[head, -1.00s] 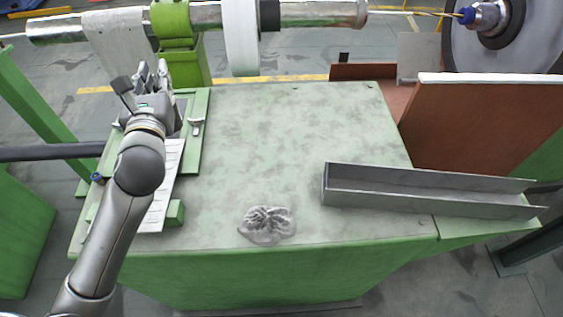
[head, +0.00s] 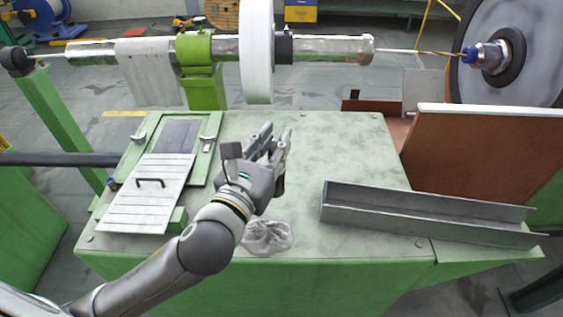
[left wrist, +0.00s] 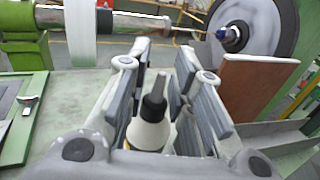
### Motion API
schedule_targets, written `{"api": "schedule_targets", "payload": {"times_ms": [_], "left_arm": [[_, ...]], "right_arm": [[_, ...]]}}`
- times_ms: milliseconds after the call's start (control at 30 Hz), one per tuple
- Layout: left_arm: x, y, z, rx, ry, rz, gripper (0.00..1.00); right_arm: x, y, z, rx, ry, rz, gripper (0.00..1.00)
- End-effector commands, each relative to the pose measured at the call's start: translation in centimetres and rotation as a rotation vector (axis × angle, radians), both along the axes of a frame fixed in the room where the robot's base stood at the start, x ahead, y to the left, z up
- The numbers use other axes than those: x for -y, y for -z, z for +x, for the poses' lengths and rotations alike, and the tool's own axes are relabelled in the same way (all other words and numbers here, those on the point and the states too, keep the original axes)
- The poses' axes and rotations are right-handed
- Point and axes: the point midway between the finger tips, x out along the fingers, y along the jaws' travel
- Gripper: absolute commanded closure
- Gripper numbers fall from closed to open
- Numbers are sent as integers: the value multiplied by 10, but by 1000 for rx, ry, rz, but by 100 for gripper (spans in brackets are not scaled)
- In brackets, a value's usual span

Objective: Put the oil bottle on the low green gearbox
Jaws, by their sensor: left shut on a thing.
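My left gripper (head: 272,144) is above the middle of the green, flat-topped box (head: 345,150), which I take for the low green gearbox. In the left wrist view the oil bottle (left wrist: 148,132), white with a dark pointed nozzle, stands between the fingers of my left gripper (left wrist: 165,65), which is shut on it. The bottle is hidden by the hand and fingers in the head view. I cannot tell how far it is above the top. My right gripper is not in view.
A crumpled grey rag (head: 268,237) lies near the front edge. A long metal channel (head: 425,212) lies on the right, a slatted plate with a handle (head: 140,205) on the left. A shaft with a white disc (head: 256,55) runs behind. The top's right-middle is clear.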

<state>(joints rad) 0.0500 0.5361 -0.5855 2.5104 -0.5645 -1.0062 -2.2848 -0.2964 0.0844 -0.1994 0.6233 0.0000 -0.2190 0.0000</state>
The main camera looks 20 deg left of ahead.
Motion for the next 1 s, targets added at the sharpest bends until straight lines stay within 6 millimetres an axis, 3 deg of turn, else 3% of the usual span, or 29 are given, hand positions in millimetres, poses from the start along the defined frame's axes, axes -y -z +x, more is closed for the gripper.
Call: {"api": "schedule_targets", "payload": {"times_ms": [33,200,367,600,867,1000], "left_arm": [[-1,9,6,7,0,0,100],[-7,17,29,4,-3,1,100],[-16,28,66,-3,-4,1,100],[-23,70,100,-2,-2,-1,100],[-27,88,114,-1,-1,-1,100],[-27,107,116,-5,-1,-4,100]], "right_arm": [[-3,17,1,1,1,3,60],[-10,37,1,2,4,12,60],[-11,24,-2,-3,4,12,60],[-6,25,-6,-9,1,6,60],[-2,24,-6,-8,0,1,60],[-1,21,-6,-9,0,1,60]]}}
